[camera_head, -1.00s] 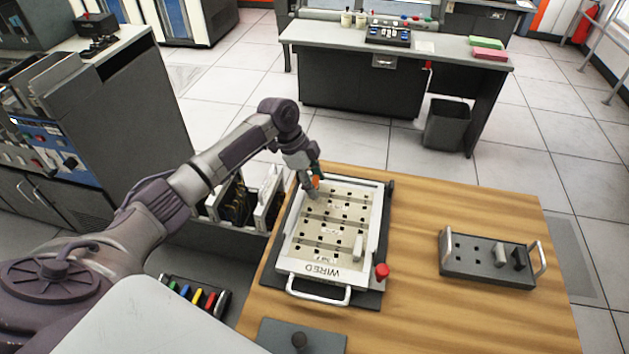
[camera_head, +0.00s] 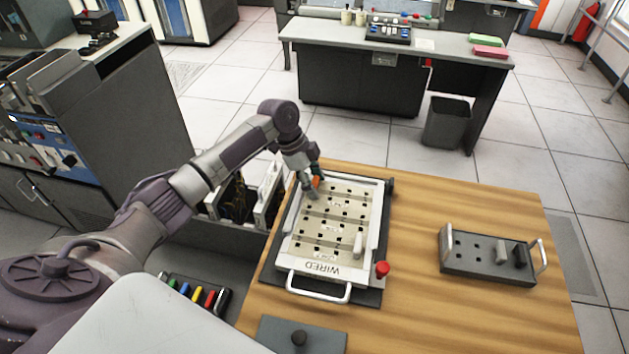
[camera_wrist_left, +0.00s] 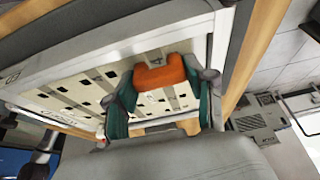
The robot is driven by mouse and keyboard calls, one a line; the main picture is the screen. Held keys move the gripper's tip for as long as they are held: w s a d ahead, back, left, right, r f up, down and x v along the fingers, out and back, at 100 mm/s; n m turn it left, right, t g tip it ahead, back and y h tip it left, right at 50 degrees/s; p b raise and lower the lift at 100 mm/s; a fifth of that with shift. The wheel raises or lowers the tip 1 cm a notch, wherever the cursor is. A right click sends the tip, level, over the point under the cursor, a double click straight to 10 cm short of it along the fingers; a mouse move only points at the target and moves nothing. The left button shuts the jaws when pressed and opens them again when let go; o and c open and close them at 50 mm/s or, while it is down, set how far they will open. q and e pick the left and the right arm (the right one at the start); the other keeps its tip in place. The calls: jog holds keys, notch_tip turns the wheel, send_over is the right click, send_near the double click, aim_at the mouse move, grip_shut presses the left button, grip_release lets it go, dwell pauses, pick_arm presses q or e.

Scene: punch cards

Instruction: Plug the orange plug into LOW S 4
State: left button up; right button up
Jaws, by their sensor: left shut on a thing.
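The orange plug (camera_head: 316,182) is held at the far left part of the plugboard panel (camera_head: 372,215) marked WIRED. My left gripper (camera_head: 313,185) is shut on it, low over the panel. In the left wrist view the orange plug (camera_wrist_left: 160,72) sits between the two green-sided fingers of the left gripper (camera_wrist_left: 162,82), with a numeral 4 on the panel just beyond it. The holes under the plug are hidden, so I cannot tell whether it is seated. A grey plug (camera_head: 358,245) stands upright at the panel's right side. My right gripper is not in view.
A grey tray (camera_head: 460,266) with handles holds grey and black plugs at the right of the wooden table (camera_head: 420,310). A red knob (camera_head: 382,269) is beside the panel. Several coloured pieces (camera_head: 197,295) lie in a holder at the left. The middle of the table is clear.

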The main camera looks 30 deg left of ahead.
pick_arm(q)
jog(key=shift+f, duration=0.2)
jog(key=o, duration=1)
jog(key=shift+r, duration=0.1)
jog(key=shift+a+r, duration=0.15)
jog(key=shift+r, duration=0.1)
jog(key=v, duration=1.1)
jog(key=shift+a+r, duration=0.1)
